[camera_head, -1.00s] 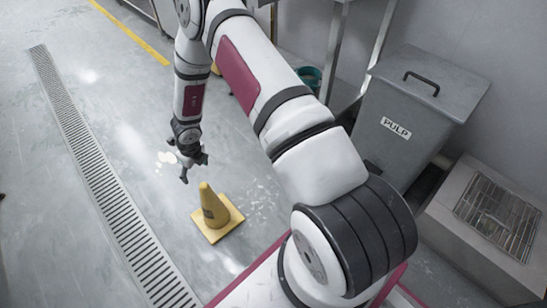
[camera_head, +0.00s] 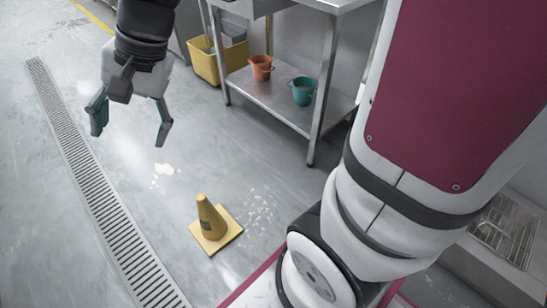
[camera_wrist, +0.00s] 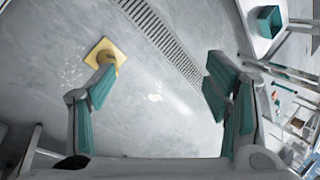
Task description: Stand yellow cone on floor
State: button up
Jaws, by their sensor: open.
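The yellow cone (camera_head: 211,222) stands upright on its square base on the grey floor, in the lower middle of the head view. My gripper (camera_head: 130,130) is open and empty, raised above the floor, up and to the left of the cone in that view and apart from it. In the wrist view the cone (camera_wrist: 106,56) shows at upper left, partly hidden behind the left finger. My open gripper (camera_wrist: 160,95) has bare floor between its fingers there.
A long floor drain grate (camera_head: 100,195) runs left of the cone. A pale spill (camera_head: 163,170) lies near it. A steel table (camera_head: 275,95) holds an orange bucket (camera_head: 261,68) and a teal bucket (camera_head: 303,91). A yellow mop bucket (camera_head: 205,65) stands behind. Floor around the cone is clear.

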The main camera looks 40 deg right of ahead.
jog(key=s+d+r+n+g+h, duration=0.1)
jog(key=s+d+n, duration=0.3)
jog(key=s, duration=0.8)
jog(key=s+d+r+n+g+h, duration=0.1)
jog(key=s+d+n+h, duration=0.2)
jog(key=s, duration=1)
jog(key=d+n, duration=0.1)
jog(key=d, duration=0.1)
jog(key=shift+s+d+r+h, duration=0.2)
jog(key=shift+d+h, duration=0.1)
jog(key=shift+d, duration=0.1)
jog(key=shift+w, duration=0.1)
notch_tip(320, 180, up, 29)
jog(key=t+p, duration=0.3)
jog(key=p, duration=2.4)
jog(key=shift+d+t, duration=0.3)
jog(key=shift+t, duration=0.1)
